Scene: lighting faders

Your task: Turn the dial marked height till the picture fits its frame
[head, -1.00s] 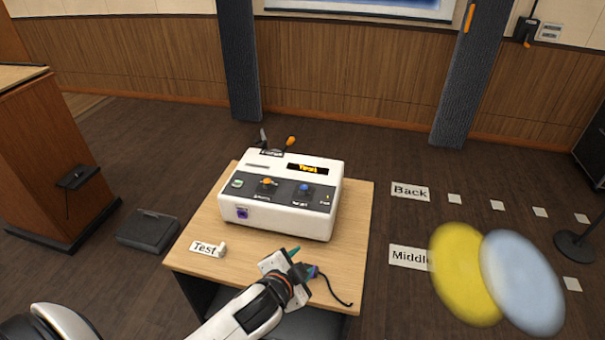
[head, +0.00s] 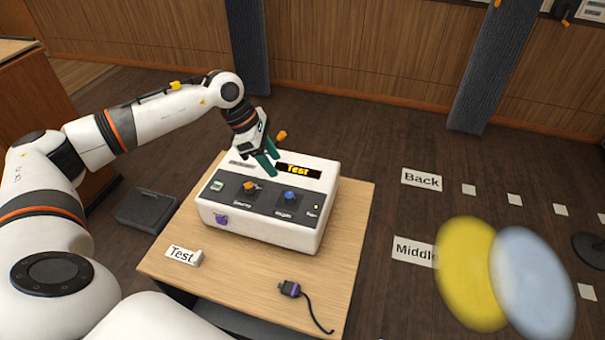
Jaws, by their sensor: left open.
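The white control box (head: 262,232) stands on the small wooden table. Its dark front panel has an orange knob (head: 250,187) on the left and a blue knob (head: 290,196) on the right. Small labels lie under both knobs, too blurred to read surely. My left gripper (head: 268,163) has green fingers, open and empty. It hangs over the back of the box, beside the display and behind the knobs, and hides part of the box's rear. My right gripper is not in view. The picture's frame is not in view.
An orange-tipped lever (head: 281,135) rises behind the box. Yellow (head: 465,275) and pale blue (head: 533,284) blurred discs show at right.

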